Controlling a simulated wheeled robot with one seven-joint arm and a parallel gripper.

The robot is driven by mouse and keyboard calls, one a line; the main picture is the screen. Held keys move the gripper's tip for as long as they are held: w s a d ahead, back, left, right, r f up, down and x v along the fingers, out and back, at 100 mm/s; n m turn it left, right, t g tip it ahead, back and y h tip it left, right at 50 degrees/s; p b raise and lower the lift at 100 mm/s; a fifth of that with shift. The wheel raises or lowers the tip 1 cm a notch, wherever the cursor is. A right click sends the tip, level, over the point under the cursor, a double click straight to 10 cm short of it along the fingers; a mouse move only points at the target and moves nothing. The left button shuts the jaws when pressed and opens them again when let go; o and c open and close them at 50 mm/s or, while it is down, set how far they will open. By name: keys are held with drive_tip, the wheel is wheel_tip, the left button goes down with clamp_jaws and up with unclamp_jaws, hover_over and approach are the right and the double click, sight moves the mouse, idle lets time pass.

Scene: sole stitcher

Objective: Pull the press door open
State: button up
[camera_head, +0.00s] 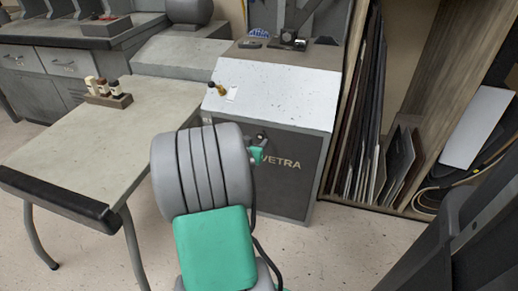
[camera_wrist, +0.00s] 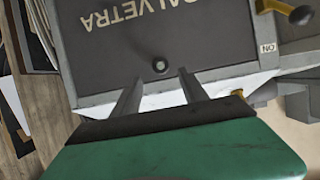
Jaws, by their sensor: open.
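The press (camera_head: 270,100) is a grey cabinet with a pale sloped top. Its dark front door (camera_head: 290,185) bears the lettering "VETRA" and looks shut. The door also shows upside down in the wrist view (camera_wrist: 200,30). A small round knob (camera_wrist: 160,65) sits near the door's upper edge. My gripper (camera_wrist: 160,76) is open, its two grey fingers on either side of the knob in that picture. I cannot tell whether they touch the door. In the head view my gripper (camera_head: 258,147) is at the door's upper left, partly hidden by my arm.
A lever with a yellow arm (camera_wrist: 300,14) is at the press's side. A grey table (camera_head: 110,135) stands left, with a small rack of bottles (camera_head: 108,96). A wooden shelf (camera_head: 440,60) with dark sheets (camera_head: 362,120) stands right. Floor (camera_head: 345,235) in front of the press is clear.

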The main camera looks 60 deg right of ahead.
sight(260, 136)
drive_tip(key=b+x, duration=0.1)
drive_tip(key=x, duration=0.5)
drive_tip(key=shift+f+b, duration=0.1)
drive_tip(key=shift+b, duration=0.3)
drive_tip(key=shift+w+d, duration=0.1)
drive_tip(key=shift+d, duration=0.25)
clamp_jaws()
drive_tip(key=shift+a, duration=0.15)
idle(0.4)
